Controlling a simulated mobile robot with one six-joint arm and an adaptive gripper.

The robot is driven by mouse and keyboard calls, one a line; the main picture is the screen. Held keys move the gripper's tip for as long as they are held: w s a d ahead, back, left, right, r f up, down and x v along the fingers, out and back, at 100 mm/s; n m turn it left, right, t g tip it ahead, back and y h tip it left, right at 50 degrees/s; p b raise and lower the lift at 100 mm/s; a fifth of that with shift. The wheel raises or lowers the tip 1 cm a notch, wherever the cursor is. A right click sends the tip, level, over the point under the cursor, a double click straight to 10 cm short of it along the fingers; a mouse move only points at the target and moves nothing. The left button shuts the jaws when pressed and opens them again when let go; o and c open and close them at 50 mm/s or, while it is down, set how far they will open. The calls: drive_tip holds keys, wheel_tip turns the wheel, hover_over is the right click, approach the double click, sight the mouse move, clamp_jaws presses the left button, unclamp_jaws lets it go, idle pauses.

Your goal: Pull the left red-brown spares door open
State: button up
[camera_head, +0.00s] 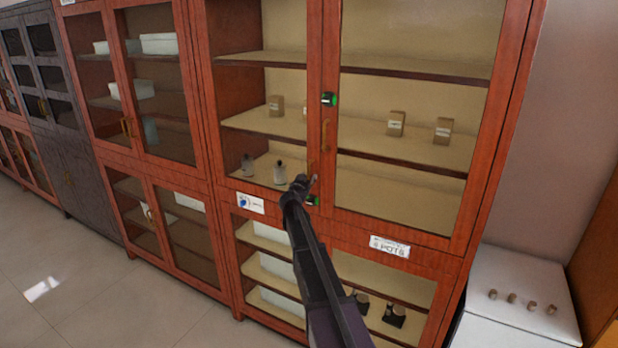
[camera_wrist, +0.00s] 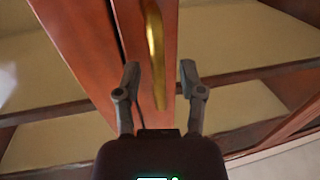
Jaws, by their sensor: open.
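A red-brown cabinet has two tall upper glass doors, a left door (camera_head: 216,90) and a right door (camera_head: 520,90). Both look shut. A brass handle (camera_head: 325,135) shows on the stile right of the door seam. My gripper (camera_head: 303,183) is in front of the lower part of the seam and hides what is behind it. In the wrist view, my gripper (camera_wrist: 160,72) is open, with one finger on each side of a long brass handle (camera_wrist: 156,55). The handle runs down into the gap between the fingers; I cannot tell whether they touch it.
Small boxes (camera_head: 396,123) and bottles (camera_head: 280,172) stand on shelves behind glass. A white cabinet (camera_head: 515,290) stands at the right. The floor (camera_head: 60,275) at the left is clear.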

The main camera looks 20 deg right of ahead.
drive_tip(key=shift+w+d, duration=0.2)
clamp_jaws()
drive_tip(key=shift+s+a, duration=0.1)
drive_tip(key=shift+a, duration=0.05)
